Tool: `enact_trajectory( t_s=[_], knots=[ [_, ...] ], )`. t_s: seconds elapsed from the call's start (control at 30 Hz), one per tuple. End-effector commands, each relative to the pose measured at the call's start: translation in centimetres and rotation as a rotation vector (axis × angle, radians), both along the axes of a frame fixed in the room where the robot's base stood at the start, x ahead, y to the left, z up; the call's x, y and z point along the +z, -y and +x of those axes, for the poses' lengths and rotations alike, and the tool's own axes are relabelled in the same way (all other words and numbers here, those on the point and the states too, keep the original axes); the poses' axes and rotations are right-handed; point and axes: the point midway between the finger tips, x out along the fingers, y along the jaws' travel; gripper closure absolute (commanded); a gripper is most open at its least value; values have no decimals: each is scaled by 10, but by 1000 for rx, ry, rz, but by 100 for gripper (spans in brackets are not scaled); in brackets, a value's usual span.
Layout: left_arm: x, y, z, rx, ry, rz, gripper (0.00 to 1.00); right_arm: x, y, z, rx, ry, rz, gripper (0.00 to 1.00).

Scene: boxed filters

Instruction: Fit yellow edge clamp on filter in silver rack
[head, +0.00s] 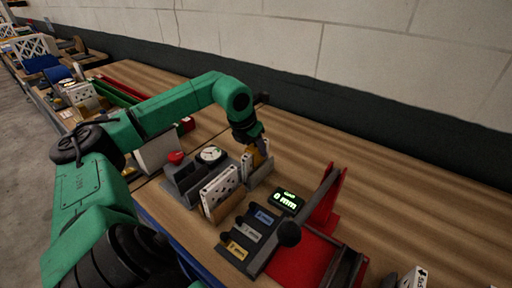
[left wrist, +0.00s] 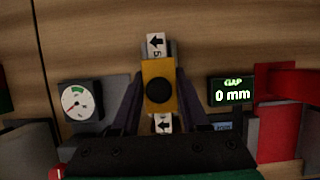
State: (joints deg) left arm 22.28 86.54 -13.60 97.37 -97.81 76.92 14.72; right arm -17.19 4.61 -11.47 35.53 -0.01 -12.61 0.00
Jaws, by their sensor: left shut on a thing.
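My left gripper (head: 254,140) is shut on the yellow edge clamp (left wrist: 158,75), which has a round black knob. The clamp also shows as a small yellow patch in the head view (head: 258,155). In the left wrist view, a white filter edge with black arrow labels (left wrist: 155,43) shows beyond and below the clamp, so the clamp lies over the filter. Whether it is seated cannot be told. A grey rack (head: 258,178) stands under the gripper, largely hidden. My right gripper is not in view.
A dial gauge (head: 211,155) and red button (head: 175,157) are to the left. A display (head: 287,201) reads 0 mm beside a red fixture (head: 305,250). The wooden bench (head: 400,195) is clear at the back right.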

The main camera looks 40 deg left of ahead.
Motion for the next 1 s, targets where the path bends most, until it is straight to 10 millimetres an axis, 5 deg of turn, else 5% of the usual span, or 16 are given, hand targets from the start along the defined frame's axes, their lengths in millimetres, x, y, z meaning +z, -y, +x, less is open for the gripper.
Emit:
enact_trajectory(
  t_s=[0.23, 0.27, 0.33, 0.73, 1.0],
  knots=[
    [-3, 0, 0, 0, -2, 0, 100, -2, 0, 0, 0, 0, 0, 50],
    [-3, 0, 0, 0, -2, 0, 44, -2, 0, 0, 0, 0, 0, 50],
    [-3, 0, 0, 0, -2, 0, 20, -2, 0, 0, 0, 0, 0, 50],
    [4, -1, -3, 1, 2, 2, 20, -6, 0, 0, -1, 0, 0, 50],
    [70, 2, -30, 2, 2, 5, 20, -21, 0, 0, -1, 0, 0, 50]
  ],
)
